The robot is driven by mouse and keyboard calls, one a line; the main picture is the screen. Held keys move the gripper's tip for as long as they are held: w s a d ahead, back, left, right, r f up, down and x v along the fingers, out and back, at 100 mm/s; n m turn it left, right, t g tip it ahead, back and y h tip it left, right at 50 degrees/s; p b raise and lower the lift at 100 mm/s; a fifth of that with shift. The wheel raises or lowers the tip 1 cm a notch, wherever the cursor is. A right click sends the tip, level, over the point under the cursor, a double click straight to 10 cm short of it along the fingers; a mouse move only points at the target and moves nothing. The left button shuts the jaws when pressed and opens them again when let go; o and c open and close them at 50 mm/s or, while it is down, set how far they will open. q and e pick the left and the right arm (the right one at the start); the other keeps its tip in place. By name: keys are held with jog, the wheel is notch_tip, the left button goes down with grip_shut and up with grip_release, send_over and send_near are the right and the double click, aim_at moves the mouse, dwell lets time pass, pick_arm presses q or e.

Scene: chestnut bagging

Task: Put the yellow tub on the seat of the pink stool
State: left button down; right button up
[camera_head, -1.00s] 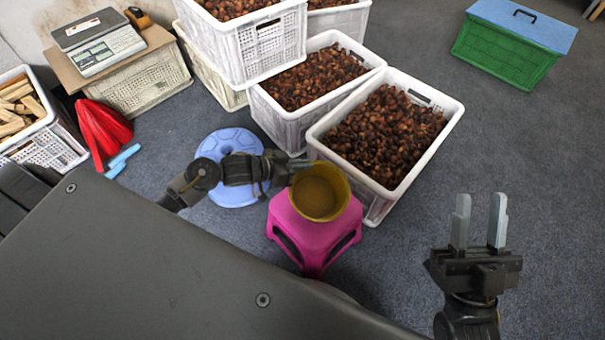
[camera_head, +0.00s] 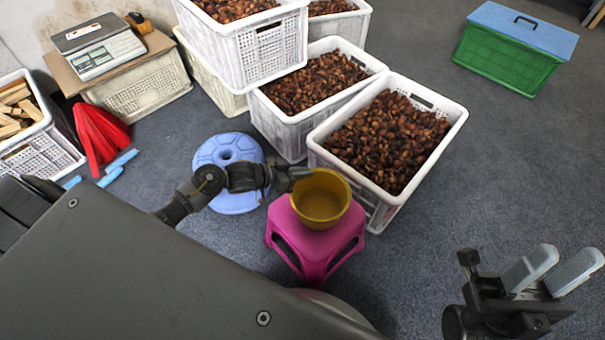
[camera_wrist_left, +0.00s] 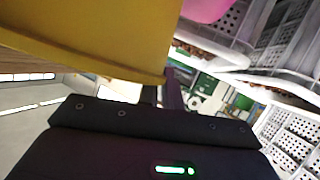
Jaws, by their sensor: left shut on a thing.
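The yellow tub (camera_head: 321,207) is upright, mouth up, over the back part of the pink stool (camera_head: 308,252). I cannot tell whether its base touches the seat. My left gripper (camera_head: 300,174) is shut on the tub's rim at its back left side. In the left wrist view the tub's wall (camera_wrist_left: 95,38) fills the top left, with a bit of pink stool (camera_wrist_left: 207,9) beyond it. My right gripper (camera_head: 574,259) is open and empty at the lower right, well away from the stool.
A white crate of chestnuts (camera_head: 452,128) stands right behind the stool, with more chestnut crates beyond. A blue round stool (camera_head: 228,153) is behind my left arm. A green box with a blue lid (camera_head: 507,62) stands far right. The floor at right is clear.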

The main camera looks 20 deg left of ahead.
pick_arm(q)
jog(key=c, duration=1.6)
grip_release()
jog(key=shift+f, duration=0.1)
jog(key=shift+o, duration=0.2)
